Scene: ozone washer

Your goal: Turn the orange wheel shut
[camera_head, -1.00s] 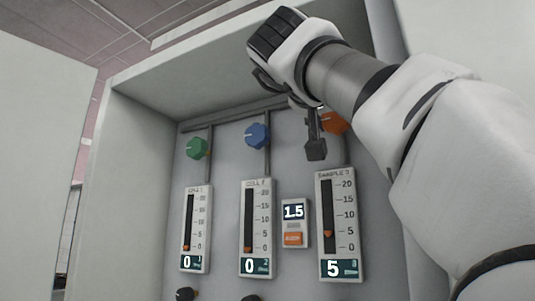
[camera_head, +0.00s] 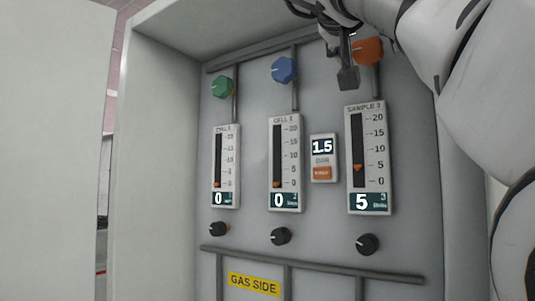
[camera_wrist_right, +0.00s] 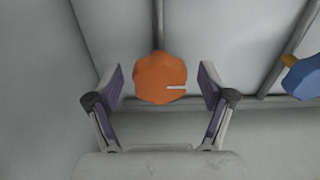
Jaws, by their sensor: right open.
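The orange wheel (camera_head: 370,51) is a faceted knob on the pipe above the SAMPLE 3 meter, at the upper right of the head view. In the right wrist view the orange wheel (camera_wrist_right: 160,78) sits between my open fingers, with a gap on each side; its white mark points right. My right gripper (camera_wrist_right: 160,88) is open and empty. In the head view my right gripper (camera_head: 346,72) hangs in front of the panel beside the wheel, one finger visible. The SAMPLE 3 meter (camera_head: 369,158) reads 5. My left gripper is not in view.
A blue wheel (camera_head: 284,70) and a green wheel (camera_head: 222,87) sit to the left, above meters reading 0. A small box (camera_head: 322,158) shows 1.5. Black knobs (camera_head: 368,244) line the lower panel. The cabinet's side wall (camera_head: 158,170) stands at left.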

